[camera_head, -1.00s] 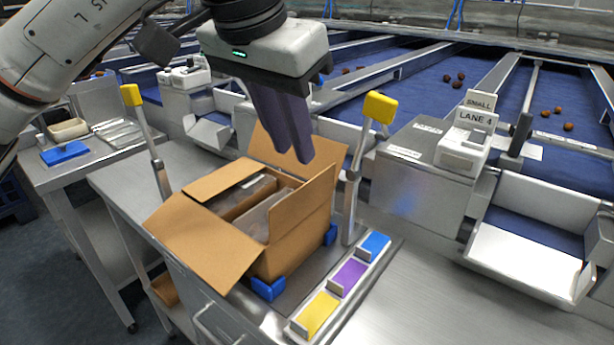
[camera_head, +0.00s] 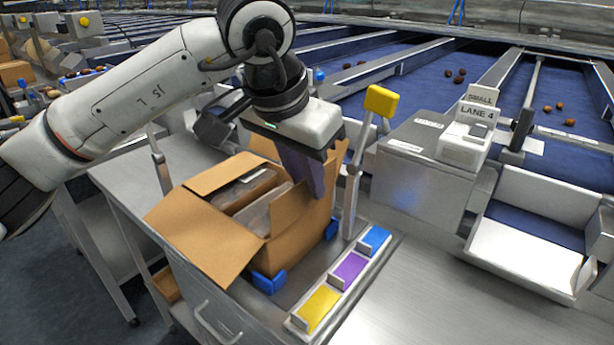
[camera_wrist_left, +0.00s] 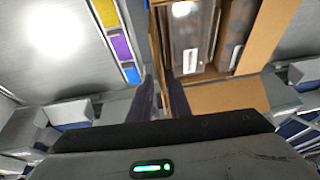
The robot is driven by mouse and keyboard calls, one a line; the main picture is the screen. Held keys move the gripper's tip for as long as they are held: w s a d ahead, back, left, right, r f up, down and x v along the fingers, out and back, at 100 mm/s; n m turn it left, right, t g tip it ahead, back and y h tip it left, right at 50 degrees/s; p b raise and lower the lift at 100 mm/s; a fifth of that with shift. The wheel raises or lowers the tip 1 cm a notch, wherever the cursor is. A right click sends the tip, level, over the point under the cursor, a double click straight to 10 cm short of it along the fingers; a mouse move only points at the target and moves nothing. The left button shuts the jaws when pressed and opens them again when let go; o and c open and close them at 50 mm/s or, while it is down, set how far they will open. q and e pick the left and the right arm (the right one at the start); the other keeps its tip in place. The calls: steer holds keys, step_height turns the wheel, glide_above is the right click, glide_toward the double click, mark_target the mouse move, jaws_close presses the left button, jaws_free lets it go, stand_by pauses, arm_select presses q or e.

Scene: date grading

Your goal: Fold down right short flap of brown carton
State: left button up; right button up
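The open brown carton (camera_head: 292,245) stands on the metal bench with dark packs (camera_head: 250,190) inside. Its right short flap (camera_head: 289,207) stands up along the right side, partly covered by my left gripper. In the left wrist view this flap (camera_wrist_left: 172,62) shows nearly edge-on. The near long flap (camera_head: 205,238) hangs outward, and another flap (camera_head: 222,177) is splayed at the far left. In the left wrist view the fingertips (camera_wrist_left: 155,92) are close beside the flap; contact is unclear. My right gripper is out of view.
Blue corner blocks (camera_head: 268,282) hold the carton. A strip with yellow, purple and blue pads (camera_head: 349,268) lies to its right. A yellow-topped post (camera_head: 381,101) stands close behind the gripper. The bench at front right is clear.

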arm_select(q)
jaws_close()
steer(key=shift+w+a+f+n+g+h, duration=0.15)
steer(key=shift+w+a+n+g+h, duration=0.15)
steer(key=shift+a+g+h, duration=0.5)
steer(key=shift+w+a+f+n+g+h, duration=0.15)
steer(key=shift+w+a+g+h, duration=0.25)
steer(key=shift+h, duration=0.65)
steer(key=shift+w+a+f+n+g+h, duration=0.2)
steer(key=shift+w+a+g+h, duration=0.35)
steer(key=shift+h, duration=0.4)
steer(key=shift+s+d, duration=0.1)
steer(key=shift+r, duration=0.1)
steer(key=shift+o, duration=1)
jaws_free()
